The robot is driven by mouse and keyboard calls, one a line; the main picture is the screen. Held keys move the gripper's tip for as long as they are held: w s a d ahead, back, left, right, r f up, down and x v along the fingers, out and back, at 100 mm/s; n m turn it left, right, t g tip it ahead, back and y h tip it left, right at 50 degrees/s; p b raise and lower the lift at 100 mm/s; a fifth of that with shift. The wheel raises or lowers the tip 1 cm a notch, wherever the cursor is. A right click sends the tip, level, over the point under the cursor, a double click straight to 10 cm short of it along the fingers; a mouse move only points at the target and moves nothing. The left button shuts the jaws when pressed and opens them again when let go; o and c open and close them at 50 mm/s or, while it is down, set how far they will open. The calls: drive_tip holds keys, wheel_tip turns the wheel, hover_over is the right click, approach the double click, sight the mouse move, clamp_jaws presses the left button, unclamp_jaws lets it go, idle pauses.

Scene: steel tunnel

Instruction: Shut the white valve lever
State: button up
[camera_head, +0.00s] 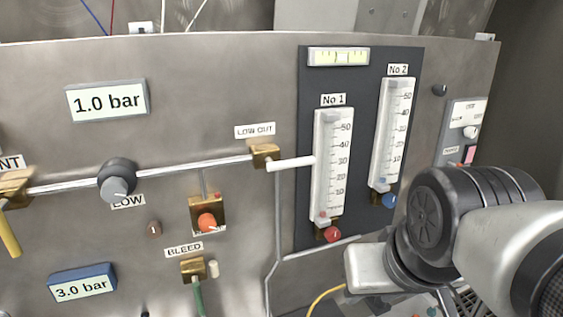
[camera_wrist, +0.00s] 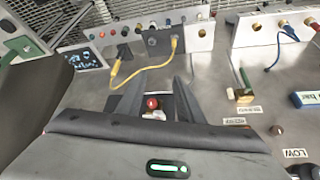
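The white valve lever (camera_head: 290,164) sticks out to the right, roughly level, from a brass valve body (camera_head: 265,156) under the LOW CUT label, at the end of a metal pipe. I cannot make the lever out in the wrist view. My gripper (camera_wrist: 157,92) shows in the wrist view with its two dark fingers spread apart. A red knob and a small white part show between or beyond the fingers; I see no grip on them. In the head view my arm is at the lower right, apart from the lever, and the fingers are not visible.
The No 1 gauge (camera_head: 332,165) with its red knob (camera_head: 332,234) stands just right of the lever. The No 2 gauge (camera_head: 392,135) is beyond it. A round LOW knob (camera_head: 117,181) and an orange knob (camera_head: 208,221) lie left. A yellow cable (camera_wrist: 136,73) hangs ahead of my fingers.

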drive_tip(key=shift+n, duration=0.4)
drive_tip(key=w+r, duration=0.1)
drive_tip(key=r, duration=0.1)
drive_tip(key=w+a+r, duration=0.1)
drive_tip(key=w+r, duration=0.2)
drive_tip(key=r, duration=0.2)
drive_tip(key=shift+w+a+r, duration=0.1)
drive_tip(key=shift+w+a, duration=0.05)
drive_tip(key=shift+w, duration=0.1)
clamp_jaws()
drive_tip(key=w+a+r+n+y, duration=0.1)
drive_tip(key=w+a+r, duration=0.2)
drive_tip(key=w+r, duration=0.3)
drive_tip(key=w+a+r+n+y, duration=0.1)
drive_tip(key=w+r, duration=0.5)
drive_tip(key=r, duration=0.7)
drive_tip(key=shift+w+a+r+n+t, duration=0.15)
drive_tip(key=shift+a+r+n+t, duration=0.35)
drive_tip(key=shift+a, duration=0.55)
drive_tip(key=shift+f, duration=0.1)
